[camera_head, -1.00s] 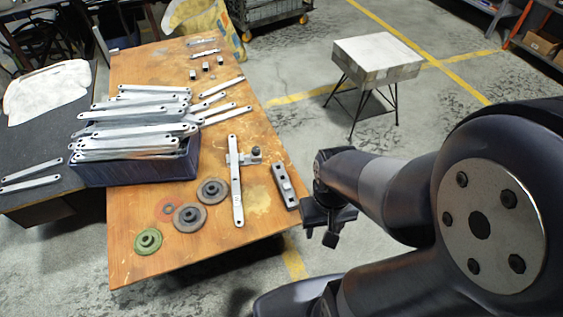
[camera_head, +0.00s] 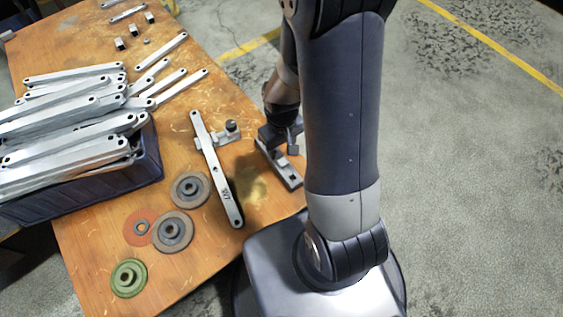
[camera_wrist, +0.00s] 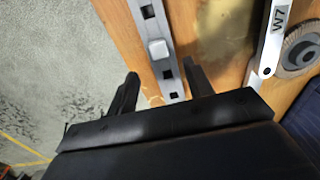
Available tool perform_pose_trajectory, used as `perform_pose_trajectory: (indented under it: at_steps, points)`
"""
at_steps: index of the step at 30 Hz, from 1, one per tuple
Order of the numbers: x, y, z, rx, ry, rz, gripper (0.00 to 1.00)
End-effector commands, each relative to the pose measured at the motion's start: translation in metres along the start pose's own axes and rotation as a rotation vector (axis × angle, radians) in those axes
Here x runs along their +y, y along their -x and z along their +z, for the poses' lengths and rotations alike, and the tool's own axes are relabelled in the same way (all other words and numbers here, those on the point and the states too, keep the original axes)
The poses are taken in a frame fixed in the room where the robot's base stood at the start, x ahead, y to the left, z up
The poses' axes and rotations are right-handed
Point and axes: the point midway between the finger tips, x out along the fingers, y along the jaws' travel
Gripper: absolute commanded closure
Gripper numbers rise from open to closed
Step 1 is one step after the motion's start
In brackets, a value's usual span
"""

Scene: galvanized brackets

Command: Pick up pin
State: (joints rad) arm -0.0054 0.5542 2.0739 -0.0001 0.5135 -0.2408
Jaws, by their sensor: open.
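A small pale square-topped pin (camera_wrist: 158,49) shows in the wrist view, set on a narrow grey metal fixture (camera_wrist: 171,78) with square holes. In the head view the fixture (camera_head: 289,178) lies near the right edge of the wooden table, and my gripper hides most of its far part. I cannot make out the pin there. My gripper (camera_wrist: 163,82) is open and empty, with one black finger on each side of the fixture in the picture. It also shows above the fixture in the head view (camera_head: 281,141). The fingers do not visibly touch the pin.
A long bracket (camera_head: 216,165) marked W7 lies left of the fixture, beside a small clamp-like part (camera_head: 231,130). Several grinding discs (camera_head: 172,231) lie nearer the front. A blue bin (camera_head: 150,155) heaped with brackets stands left. Floor lies beyond the table's right edge.

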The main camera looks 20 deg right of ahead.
Motion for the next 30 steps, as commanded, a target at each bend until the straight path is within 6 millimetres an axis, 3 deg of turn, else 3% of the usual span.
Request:
perform_pose_trajectory:
  at_steps: [15, 24, 30]
  points:
    - [0.000, -0.061, 0.006, -0.003, -0.001, -0.001, 0.51]
    - [0.001, -0.064, 0.005, 0.001, -0.001, 0.000, 0.51]
    - [0.000, -0.064, 0.005, 0.000, -0.001, 0.000, 0.66]
